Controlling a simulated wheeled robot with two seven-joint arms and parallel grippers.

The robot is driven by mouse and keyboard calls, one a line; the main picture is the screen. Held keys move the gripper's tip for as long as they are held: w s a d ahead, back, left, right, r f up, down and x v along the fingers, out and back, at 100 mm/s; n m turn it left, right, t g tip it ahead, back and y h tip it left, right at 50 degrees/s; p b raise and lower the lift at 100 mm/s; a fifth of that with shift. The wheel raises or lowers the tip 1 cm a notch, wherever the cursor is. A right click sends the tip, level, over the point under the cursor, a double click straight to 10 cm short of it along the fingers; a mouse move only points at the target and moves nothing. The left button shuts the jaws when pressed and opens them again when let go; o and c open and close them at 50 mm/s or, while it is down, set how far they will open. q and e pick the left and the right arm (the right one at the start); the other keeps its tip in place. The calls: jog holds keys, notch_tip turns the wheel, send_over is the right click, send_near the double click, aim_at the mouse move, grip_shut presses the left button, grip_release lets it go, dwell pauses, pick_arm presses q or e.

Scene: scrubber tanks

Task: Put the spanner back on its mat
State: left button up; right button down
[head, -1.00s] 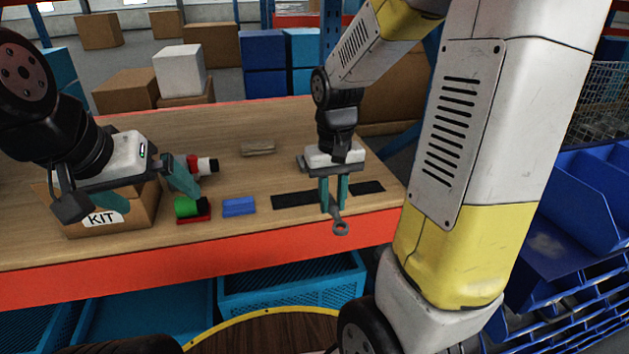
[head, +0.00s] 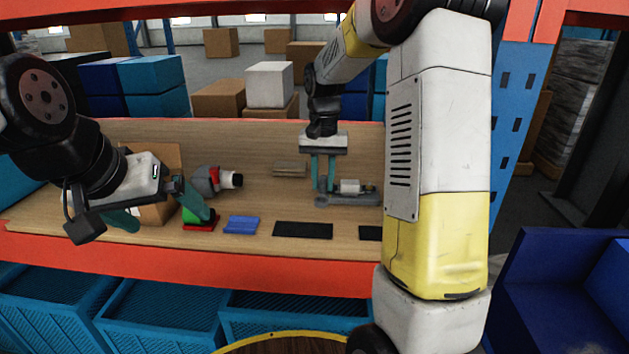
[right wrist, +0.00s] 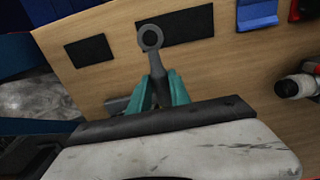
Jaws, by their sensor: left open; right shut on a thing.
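The grey spanner (right wrist: 157,64) is held in my right gripper (right wrist: 160,88), which is shut on it. Its ring end points away from the fingers in the right wrist view. In the head view my right gripper (head: 322,178) points down over the bench, with the spanner's ring (head: 322,199) low at its fingertips. A long black mat (head: 303,230) lies nearer the bench's front edge, and a smaller black mat (head: 370,233) lies to its right, partly hidden by my arm. I cannot tell which is the spanner's. My left gripper (head: 158,206) is open at the left.
A grey fixture with a white cylinder (head: 350,187) stands right of the right gripper. A brown block (head: 290,169) lies behind.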

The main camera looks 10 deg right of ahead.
send_over(322, 217)
jog(key=shift+f, duration=3.35)
jog(key=shift+f, duration=0.55)
jog(key=c, duration=1.1)
grip_release()
notch_tip(322, 217, up, 8)
jog(key=shift+f, duration=0.15)
jog(key=s+r+n+t, duration=0.1)
jog(key=s+r+t, duration=0.1)
jog(key=s, duration=0.5)
jog(key=s+a+r+n+t+y, duration=0.1)
jog(key=s+r+t, duration=0.1)
jog(key=s+r, duration=0.3)
jog(key=s+r+n+t+y, duration=0.1)
jog(key=s+r+t, duration=0.1)
jog(key=s, duration=0.8)
jog(key=shift+s+a+r+n, duration=0.3)
jog(key=shift+a+r+n, duration=0.1)
jog(key=shift+r, duration=0.3)
